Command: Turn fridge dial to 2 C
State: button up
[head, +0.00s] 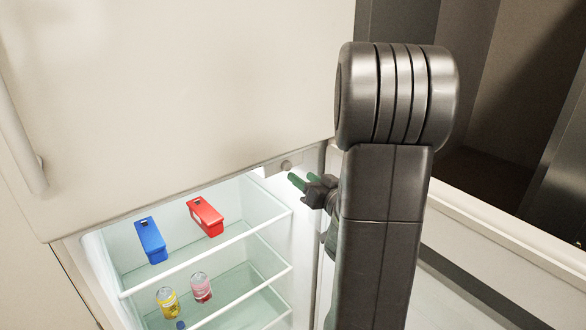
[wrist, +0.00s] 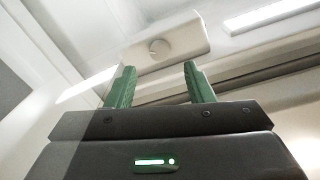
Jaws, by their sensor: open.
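The fridge dial (wrist: 159,48) is a small round grey knob on a pale housing (wrist: 185,42) under the fridge's ceiling. In the head view the dial (head: 286,165) sits at the upper right of the open lower compartment. My gripper (head: 294,181) is just below and right of the dial, apart from it. In the wrist view my gripper (wrist: 160,72) has its two green fingers spread, with the dial beyond and between them. Nothing is between the fingers. The dial's marks are too small to read.
A blue box (head: 151,240) and a red box (head: 205,217) stand on the upper shelf. A closed white door (head: 180,90) is above. Shelf edges lie left of my gripper.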

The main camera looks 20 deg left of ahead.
aim_at(288, 167)
jog(key=shift+p+x, duration=0.55)
jog(key=shift+x, duration=2.2)
jog(key=c, duration=1)
jog(key=shift+m, duration=0.8)
jog(key=o, duration=1)
jog(key=b+v, duration=0.2)
jog(key=v, duration=1.2)
jog(key=shift+r, duration=0.1)
jog(key=shift+w+a, duration=0.1)
